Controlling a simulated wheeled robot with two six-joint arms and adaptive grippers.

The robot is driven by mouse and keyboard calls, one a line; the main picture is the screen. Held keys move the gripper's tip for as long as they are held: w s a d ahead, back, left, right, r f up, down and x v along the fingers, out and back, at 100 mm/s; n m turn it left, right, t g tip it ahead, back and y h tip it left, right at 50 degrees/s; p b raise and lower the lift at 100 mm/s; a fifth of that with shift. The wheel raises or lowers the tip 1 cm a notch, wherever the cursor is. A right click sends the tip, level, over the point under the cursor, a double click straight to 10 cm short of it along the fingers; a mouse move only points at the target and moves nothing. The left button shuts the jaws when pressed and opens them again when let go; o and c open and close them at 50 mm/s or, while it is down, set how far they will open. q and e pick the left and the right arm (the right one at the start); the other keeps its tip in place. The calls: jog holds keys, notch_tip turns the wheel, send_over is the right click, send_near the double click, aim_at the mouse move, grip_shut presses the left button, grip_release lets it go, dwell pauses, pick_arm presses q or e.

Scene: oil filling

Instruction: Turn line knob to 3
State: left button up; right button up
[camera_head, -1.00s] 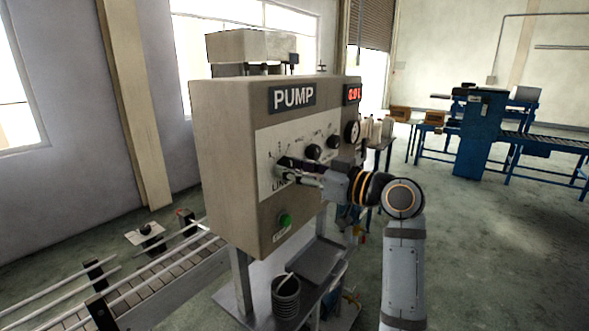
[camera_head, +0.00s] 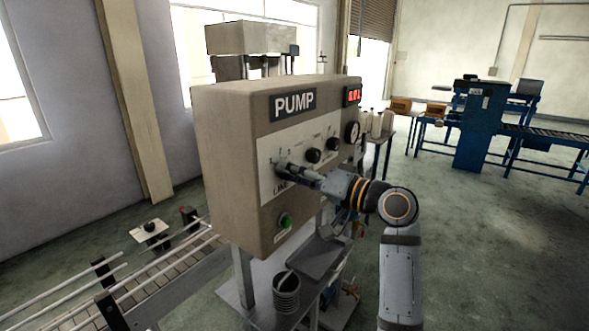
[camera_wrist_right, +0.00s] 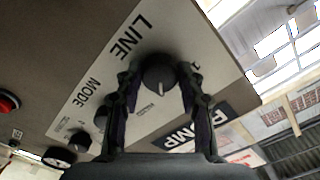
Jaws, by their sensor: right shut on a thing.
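The pump box (camera_head: 222,165) stands upright with a white control panel on its front. The line knob (camera_wrist_right: 158,76) is black and round with a light pointer mark, beside the LINE label in the right wrist view. My right gripper (camera_head: 286,170) reaches in from the right at this knob. In the right wrist view its two fingers (camera_wrist_right: 159,92) lie on either side of the knob, shut on it. In the head view the gripper mostly hides the knob. The number by the pointer is too small to read. My left gripper is not in view.
Two other black knobs (camera_head: 313,155) and a round gauge (camera_head: 352,131) are on the panel, right of the line knob. A green button (camera_head: 285,220) sits below. A dark bucket (camera_head: 286,291) stands under the box. A conveyor (camera_head: 165,277) runs at lower left.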

jog(key=shift+m, duration=0.7)
jog(key=o, duration=1.2)
jog(key=shift+c, duration=0.2)
jog(key=v, duration=1.2)
jog(key=shift+d, duration=0.1)
